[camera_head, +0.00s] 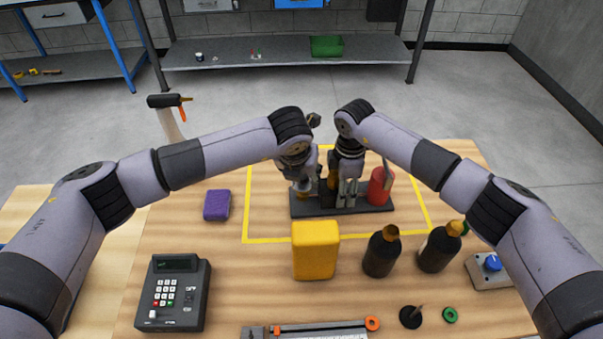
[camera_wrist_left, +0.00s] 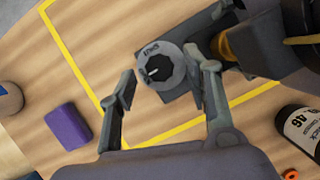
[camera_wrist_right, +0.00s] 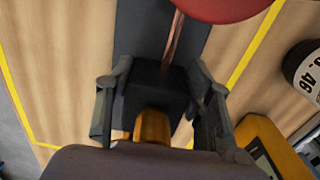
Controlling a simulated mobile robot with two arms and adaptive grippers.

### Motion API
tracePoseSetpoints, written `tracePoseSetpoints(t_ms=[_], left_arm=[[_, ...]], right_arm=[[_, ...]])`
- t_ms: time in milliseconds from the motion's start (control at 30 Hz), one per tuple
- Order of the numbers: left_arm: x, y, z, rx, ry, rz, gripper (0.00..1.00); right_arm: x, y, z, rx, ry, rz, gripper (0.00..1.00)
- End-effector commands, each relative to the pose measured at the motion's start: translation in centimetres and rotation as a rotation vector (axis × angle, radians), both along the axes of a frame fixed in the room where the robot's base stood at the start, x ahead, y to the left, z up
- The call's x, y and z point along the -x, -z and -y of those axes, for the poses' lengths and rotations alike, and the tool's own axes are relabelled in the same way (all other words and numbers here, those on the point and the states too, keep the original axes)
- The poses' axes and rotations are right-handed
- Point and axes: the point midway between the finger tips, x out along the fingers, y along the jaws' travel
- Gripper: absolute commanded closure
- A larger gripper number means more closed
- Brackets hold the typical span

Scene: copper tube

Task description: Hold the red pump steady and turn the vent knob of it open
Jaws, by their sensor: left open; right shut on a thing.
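The red pump stands on a dark base plate (camera_head: 345,207), with its red cylinder (camera_head: 380,187) at the right end. My right gripper (camera_head: 347,192) is shut on the pump's black middle block; in the right wrist view this block (camera_wrist_right: 155,92) sits between the fingers, with a brass part (camera_wrist_right: 152,126) near them. The round grey-and-black vent knob (camera_wrist_left: 160,68) shows in the left wrist view, at the plate's left end. My left gripper (camera_wrist_left: 166,82) is open, its fingers on either side of the knob, with a visible gap at the left finger. Contact at the right finger is unclear.
A yellow tape outline (camera_head: 246,215) surrounds the pump. A keypad device (camera_head: 173,292) is at front left, a blue-knobbed box (camera_head: 490,268) at right.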

Motion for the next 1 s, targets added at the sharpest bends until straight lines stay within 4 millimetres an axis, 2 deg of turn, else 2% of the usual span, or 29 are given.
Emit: tracePoseSetpoints(t_ms=[167,400,600,800,1000], left_arm=[[0.6,-2.0,-0.1,0.002,0.002,0.004,0.55],[2.6,-6.8,-0.6,0.003,0.002,0.005,0.55],[3.8,-9.8,-0.9,0.002,0.0,0.003,0.55],[4.4,-11.0,-1.0,0.0,0.0,0.001,0.55],[4.4,-11.0,-1.0,0.0,-0.001,0.0,0.55]], right_arm=[[-0.1,-0.1,0.1,0.0,0.004,0.001,1.0],[-0.1,-0.1,0.1,0.0,0.004,0.001,1.0],[-0.1,0.0,0.1,0.0,0.004,0.001,1.0],[0.0,0.0,0.1,0.0,0.004,0.001,1.0],[0.0,-0.1,0.0,0.0,0.004,0.001,1.0]])
